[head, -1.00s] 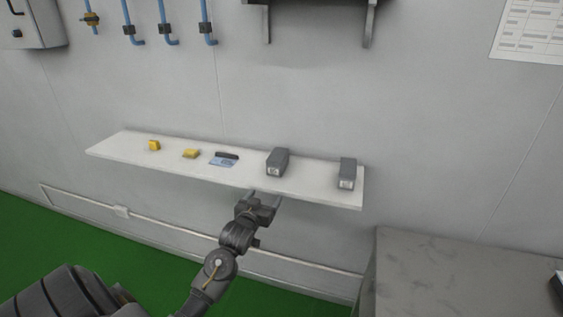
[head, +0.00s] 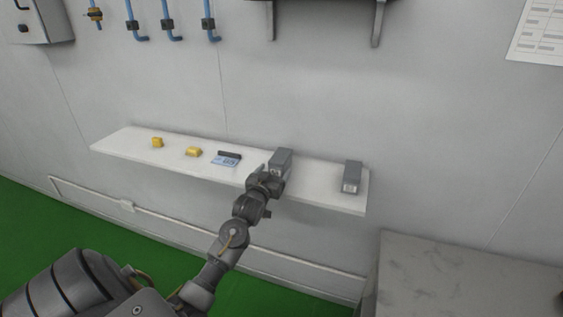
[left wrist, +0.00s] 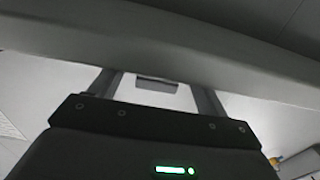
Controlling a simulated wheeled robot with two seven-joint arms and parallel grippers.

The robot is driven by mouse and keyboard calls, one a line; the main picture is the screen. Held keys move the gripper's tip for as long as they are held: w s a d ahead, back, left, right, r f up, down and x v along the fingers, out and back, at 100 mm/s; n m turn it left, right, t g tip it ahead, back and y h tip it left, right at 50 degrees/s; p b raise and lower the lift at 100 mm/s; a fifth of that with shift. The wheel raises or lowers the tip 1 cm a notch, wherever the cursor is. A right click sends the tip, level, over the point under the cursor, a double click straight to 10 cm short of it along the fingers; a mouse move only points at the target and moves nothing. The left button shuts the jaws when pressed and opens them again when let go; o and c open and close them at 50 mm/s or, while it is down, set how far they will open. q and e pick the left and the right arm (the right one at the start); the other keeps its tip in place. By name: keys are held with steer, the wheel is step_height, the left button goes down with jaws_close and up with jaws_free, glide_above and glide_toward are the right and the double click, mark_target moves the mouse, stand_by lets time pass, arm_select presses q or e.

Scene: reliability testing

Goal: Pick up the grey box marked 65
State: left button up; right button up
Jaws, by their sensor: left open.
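Two grey boxes stand on the white wall shelf (head: 315,190). One grey box (head: 284,156) is right of the middle, and the other grey box (head: 352,176) is near the right end. I cannot read a 65 on either. My left gripper (head: 270,173) is open at the near side of the middle box and partly covers it. In the left wrist view, the two fingers (left wrist: 157,92) are spread wide. A pale patch with a dark edge shows between them; I cannot tell surely what it is. My right gripper is not in view.
Left on the shelf are two yellow pieces (head: 157,142) (head: 193,152), a blue-and-white card (head: 226,161) and a black item (head: 230,154). A grey worktop (head: 455,275) stands at the lower right. The shelf is clear between the two boxes.

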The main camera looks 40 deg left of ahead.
arm_select(q)
steer(key=shift+r, duration=0.15)
steer(key=shift+w+a+r, duration=0.1)
steer(key=shift+w+r, duration=0.05)
steer(key=shift+w, duration=0.2)
steer(key=p+x, duration=0.2)
steer(key=x, duration=0.2)
steer(key=shift+w+a, duration=0.15)
steer(key=shift+w, duration=0.1)
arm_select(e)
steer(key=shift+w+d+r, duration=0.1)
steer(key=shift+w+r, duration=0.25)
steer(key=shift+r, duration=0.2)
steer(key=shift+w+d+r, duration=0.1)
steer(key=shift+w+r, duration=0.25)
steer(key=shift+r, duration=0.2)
arm_select(q)
steer(key=c, duration=1.4)
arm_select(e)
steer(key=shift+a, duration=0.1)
